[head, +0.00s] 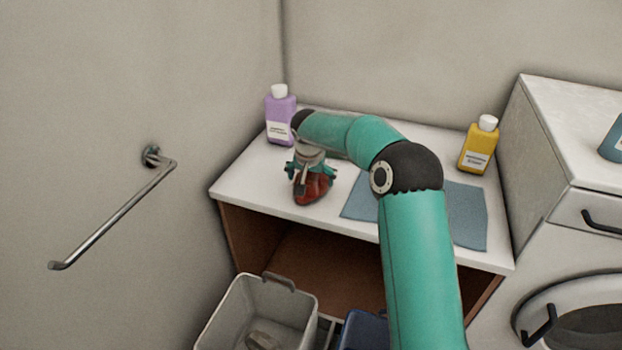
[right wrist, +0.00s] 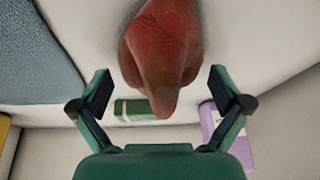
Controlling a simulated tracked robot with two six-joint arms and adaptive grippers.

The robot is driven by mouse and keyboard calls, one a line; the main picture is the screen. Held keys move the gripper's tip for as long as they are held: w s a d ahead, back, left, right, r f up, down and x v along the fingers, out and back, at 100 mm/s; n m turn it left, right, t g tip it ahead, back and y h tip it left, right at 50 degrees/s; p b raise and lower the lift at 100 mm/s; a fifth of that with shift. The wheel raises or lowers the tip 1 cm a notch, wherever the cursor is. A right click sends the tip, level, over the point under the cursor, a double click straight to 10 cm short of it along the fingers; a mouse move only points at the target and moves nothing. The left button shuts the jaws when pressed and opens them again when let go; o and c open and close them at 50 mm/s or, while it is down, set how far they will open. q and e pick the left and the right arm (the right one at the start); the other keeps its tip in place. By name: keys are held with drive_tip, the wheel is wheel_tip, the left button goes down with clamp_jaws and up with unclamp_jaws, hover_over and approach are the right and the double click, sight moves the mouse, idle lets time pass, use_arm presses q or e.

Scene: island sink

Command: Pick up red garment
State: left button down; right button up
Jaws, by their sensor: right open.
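The red garment (head: 313,188) lies in a small crumpled heap on the white countertop (head: 249,186), toward its left side. In the right wrist view the garment (right wrist: 163,50) hangs into the picture from the top, between and beyond the fingers. My right gripper (head: 310,172) is right above the garment in the head view and partly covers it. In the right wrist view my right gripper (right wrist: 158,92) has its two fingers wide apart, one on each side of the garment, with gaps to both. My left gripper is not in view.
A purple bottle (head: 280,118) stands behind the garment at left, a yellow bottle (head: 478,147) at right. A blue cloth (head: 466,215) lies flat, partly behind my right arm. Below are a grey bin (head: 235,315) and a blue bin (head: 362,332). A towel bar (head: 112,218) juts from the left wall.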

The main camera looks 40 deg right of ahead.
drive_tip(key=shift+c, duration=0.3)
drive_tip(key=c, duration=1.3)
